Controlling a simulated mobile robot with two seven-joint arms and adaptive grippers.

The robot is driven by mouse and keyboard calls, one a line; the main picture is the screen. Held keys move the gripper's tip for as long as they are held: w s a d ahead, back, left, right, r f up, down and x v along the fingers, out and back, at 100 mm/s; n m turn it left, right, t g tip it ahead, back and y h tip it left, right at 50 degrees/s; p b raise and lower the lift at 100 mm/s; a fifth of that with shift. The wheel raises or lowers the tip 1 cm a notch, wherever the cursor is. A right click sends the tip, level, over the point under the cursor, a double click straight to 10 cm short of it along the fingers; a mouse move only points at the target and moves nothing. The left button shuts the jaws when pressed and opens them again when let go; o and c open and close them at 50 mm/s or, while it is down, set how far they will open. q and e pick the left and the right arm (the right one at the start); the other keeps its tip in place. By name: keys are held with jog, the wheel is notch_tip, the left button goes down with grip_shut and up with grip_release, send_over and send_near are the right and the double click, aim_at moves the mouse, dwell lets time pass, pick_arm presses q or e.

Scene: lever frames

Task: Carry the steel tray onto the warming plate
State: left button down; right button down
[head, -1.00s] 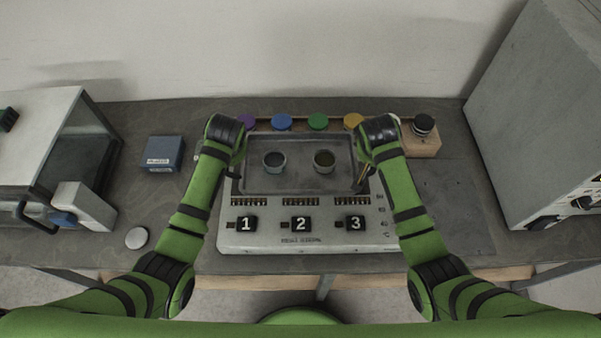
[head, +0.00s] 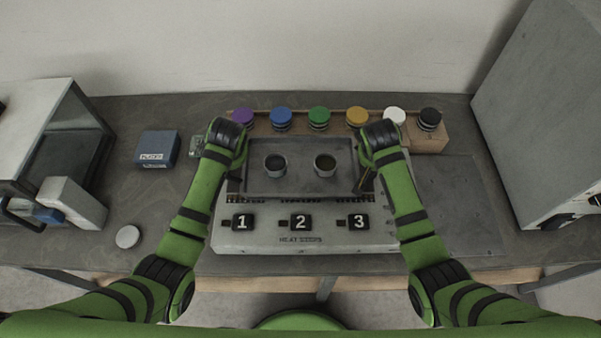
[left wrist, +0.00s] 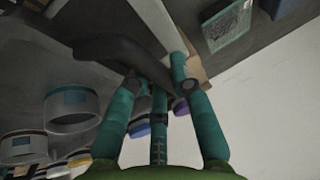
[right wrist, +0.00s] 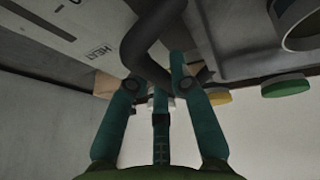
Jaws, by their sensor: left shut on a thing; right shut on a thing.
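The steel tray (head: 300,184) is a shallow grey rectangle, roughly level, holding two small cups (head: 275,165) (head: 324,165). It is over the back part of the warming plate (head: 270,238), a pale unit with black squares marked 1, 2 and 3. I cannot tell whether the tray touches it. My left gripper (left wrist: 160,88) is shut on the tray's dark left handle (left wrist: 105,48). My right gripper (right wrist: 160,88) is shut on the dark right handle (right wrist: 138,48). In the head view my wrists hide most of both handles.
A wooden rack (head: 265,127) with several coloured-lidded jars stands just behind the tray. A blue box (head: 158,150) and white disc (head: 127,237) lie left, near a glass-fronted cabinet (head: 60,150). A large grey unit (head: 540,120) stands right.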

pick_arm(q)
jog(key=c, duration=1.1)
grip_release()
jog(key=shift+a, duration=0.15)
pick_arm(e)
jog(key=c, duration=1.1)
grip_release()
jog(key=shift+d, duration=0.15)
pick_arm(q)
jog(key=shift+s, duration=0.1)
pick_arm(e)
jog(key=shift+s, duration=0.1)
pick_arm(q)
jog(key=shift+r, duration=0.3)
pick_arm(e)
jog(key=shift+r, duration=0.15)
pick_arm(q)
jog(key=v, duration=1.1)
jog(key=shift+s+r, duration=0.15)
jog(key=shift+s, duration=0.05)
pick_arm(e)
jog(key=v, duration=1.2)
